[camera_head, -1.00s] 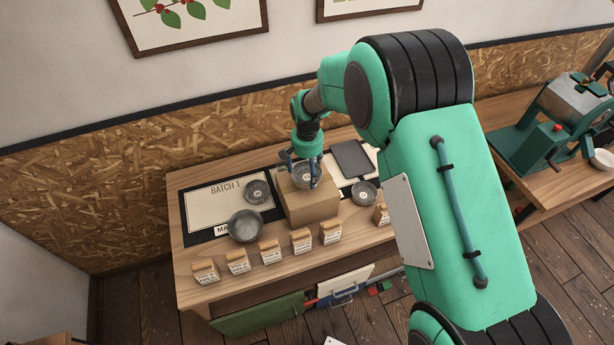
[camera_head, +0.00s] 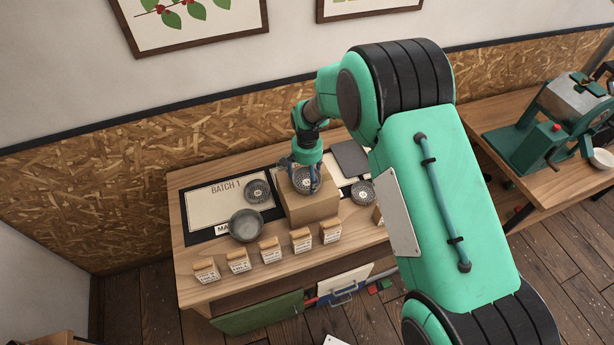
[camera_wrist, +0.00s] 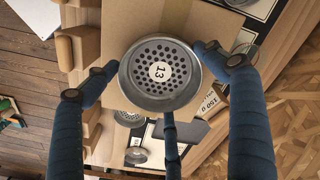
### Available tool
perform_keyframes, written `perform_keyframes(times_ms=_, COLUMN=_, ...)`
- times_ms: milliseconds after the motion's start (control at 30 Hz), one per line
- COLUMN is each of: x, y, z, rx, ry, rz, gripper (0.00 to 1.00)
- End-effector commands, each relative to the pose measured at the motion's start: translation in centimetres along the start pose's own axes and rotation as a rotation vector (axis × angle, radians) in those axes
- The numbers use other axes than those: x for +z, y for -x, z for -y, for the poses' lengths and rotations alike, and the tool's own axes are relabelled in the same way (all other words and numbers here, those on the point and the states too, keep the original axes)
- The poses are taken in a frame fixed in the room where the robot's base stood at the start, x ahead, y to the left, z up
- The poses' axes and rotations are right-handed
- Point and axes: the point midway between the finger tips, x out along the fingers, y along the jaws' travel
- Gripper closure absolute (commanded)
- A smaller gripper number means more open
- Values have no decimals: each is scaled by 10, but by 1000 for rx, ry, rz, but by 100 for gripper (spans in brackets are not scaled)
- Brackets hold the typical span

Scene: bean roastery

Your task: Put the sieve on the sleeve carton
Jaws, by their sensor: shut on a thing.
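The sieve (camera_head: 304,182) is a round grey metal dish with a perforated face; its "13" label reads clearly in the wrist view (camera_wrist: 160,71). My gripper (camera_head: 304,178) points down and is shut on the sieve, with blue fingers around its rim. The brown sleeve carton (camera_head: 308,208) stands on the table directly below the sieve. In the wrist view the carton (camera_wrist: 124,22) spreads out behind the sieve. I cannot tell whether the sieve touches the carton's top or hangs just above it.
A grey bowl (camera_head: 246,226) stands left of the carton. Several small labelled bags (camera_head: 270,250) line the front. A dark flat tray (camera_head: 351,158) lies behind.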

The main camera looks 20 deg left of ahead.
Motion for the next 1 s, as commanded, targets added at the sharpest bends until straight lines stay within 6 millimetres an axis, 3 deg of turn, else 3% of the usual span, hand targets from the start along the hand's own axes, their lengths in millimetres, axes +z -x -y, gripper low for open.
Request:
perform_keyframes(times_ms=167, x=0, y=-4, z=0, rx=0, ry=0, rz=0, gripper=44)
perform_keyframes(times_ms=200, x=0, y=-3, z=0, rx=0, ry=0, rz=0, gripper=8)
perform_keyframes(times_ms=267, x=0, y=-3, z=0, rx=0, ry=0, rz=0, gripper=0)
perform_keyframes(times_ms=733, x=0, y=2, z=0, rx=0, ry=0, rz=0, gripper=0)
perform_keyframes(times_ms=1000, x=-1, y=29, z=0, rx=-1, ry=0, rz=-3, gripper=0)
